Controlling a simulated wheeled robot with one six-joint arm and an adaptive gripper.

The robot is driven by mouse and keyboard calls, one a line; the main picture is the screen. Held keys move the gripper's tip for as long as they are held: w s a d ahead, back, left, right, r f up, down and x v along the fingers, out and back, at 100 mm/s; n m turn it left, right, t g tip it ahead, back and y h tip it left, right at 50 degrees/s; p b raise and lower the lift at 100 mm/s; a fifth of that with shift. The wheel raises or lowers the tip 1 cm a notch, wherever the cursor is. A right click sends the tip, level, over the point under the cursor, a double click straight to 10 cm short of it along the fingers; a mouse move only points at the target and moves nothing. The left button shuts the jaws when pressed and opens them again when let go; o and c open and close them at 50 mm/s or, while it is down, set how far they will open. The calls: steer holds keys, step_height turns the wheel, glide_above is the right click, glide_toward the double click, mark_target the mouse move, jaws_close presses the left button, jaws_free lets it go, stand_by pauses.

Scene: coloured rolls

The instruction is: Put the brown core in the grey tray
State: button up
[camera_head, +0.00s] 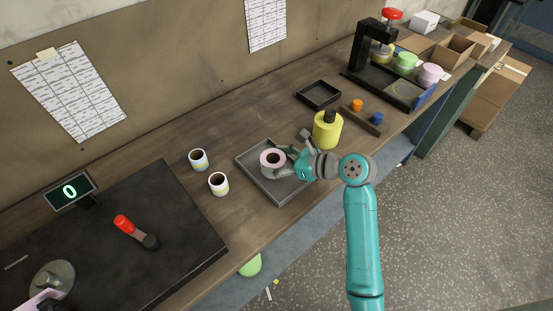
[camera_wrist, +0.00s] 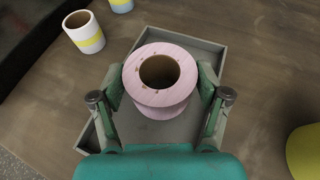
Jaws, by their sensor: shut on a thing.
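My gripper (camera_head: 278,163) is shut on a pink roll (camera_head: 270,169), with one finger on each side. In the wrist view the pink roll (camera_wrist: 160,97) is upright between the fingers of my gripper (camera_wrist: 160,82), and its round hole has a brown inner wall. The roll is over the grey tray (camera_head: 252,177); I cannot tell whether it touches the tray floor. The tray (camera_wrist: 213,47) shows around the roll in the wrist view, partly hidden by my gripper. I see no separate bare brown core.
Two banded white rolls with brown insides, one nearer (camera_head: 219,184) and one farther (camera_head: 198,160), stand left of the tray. A yellow container (camera_head: 327,132) stands close on the right. A small black tray (camera_head: 318,95) lies behind. A black press (camera_head: 366,62) stands farther right.

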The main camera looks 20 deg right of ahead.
steer(key=shift+f, duration=0.5)
steer(key=o, duration=1.7)
steer(key=v, duration=1.2)
steer(key=shift+a, duration=0.1)
